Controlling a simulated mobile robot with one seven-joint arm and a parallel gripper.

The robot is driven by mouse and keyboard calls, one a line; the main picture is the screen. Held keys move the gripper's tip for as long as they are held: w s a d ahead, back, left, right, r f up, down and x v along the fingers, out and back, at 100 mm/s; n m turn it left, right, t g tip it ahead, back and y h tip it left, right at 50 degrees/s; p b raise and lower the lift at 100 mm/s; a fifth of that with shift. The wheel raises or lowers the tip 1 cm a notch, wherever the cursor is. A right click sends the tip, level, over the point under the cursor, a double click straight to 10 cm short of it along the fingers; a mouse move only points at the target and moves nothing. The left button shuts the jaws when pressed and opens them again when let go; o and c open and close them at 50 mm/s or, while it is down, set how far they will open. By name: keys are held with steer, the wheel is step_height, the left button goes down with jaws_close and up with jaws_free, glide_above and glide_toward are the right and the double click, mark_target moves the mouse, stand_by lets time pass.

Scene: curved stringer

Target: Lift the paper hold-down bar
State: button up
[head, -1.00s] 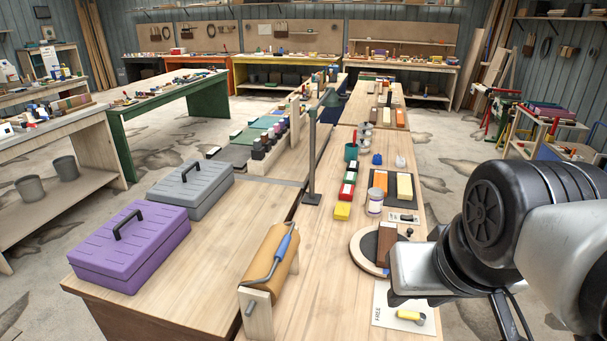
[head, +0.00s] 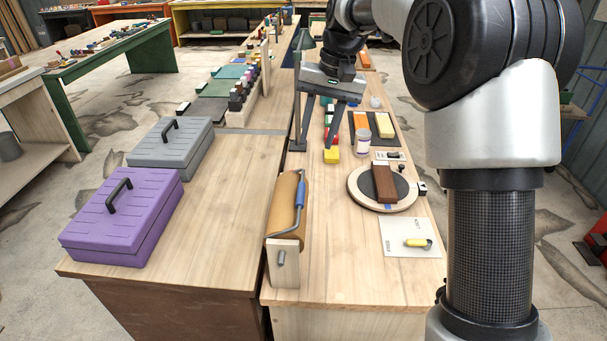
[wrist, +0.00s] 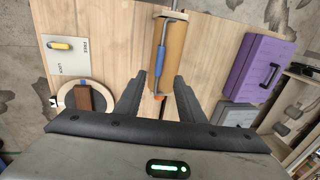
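The paper roll (head: 283,205) lies in its wooden holder (head: 284,262) near the front of the bench. The hold-down bar, a grey bent rod with a blue grip (head: 300,194), rests along the roll's right side. In the wrist view the bar's blue grip (wrist: 160,61) and the brown roll (wrist: 173,50) show just beyond the fingertips. My gripper (head: 319,147) is open and empty, pointing down farther back on the bench than the roll. Its two fingers (wrist: 154,78) are spread apart in the wrist view, with the near end of the bar between and beyond them.
Right of the roll are a round turntable with a brown block (head: 384,183) and a white card with a yellow-handled tool (head: 418,242). Left are a purple toolbox (head: 122,215) and a grey toolbox (head: 171,143). A lamp post (head: 297,110) stands close to my gripper. Bare wood surrounds the roll.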

mark_target(301, 195)
steer(key=a+f, duration=0.1)
steer(key=f, duration=0.4)
steer(key=a+f, duration=0.1)
steer(key=f, duration=0.5)
steer(key=a+f, duration=0.1)
steer(key=f, duration=0.5)
steer(key=shift+w+a+f, duration=0.1)
steer(key=shift+w+a, duration=0.1)
jaws_close()
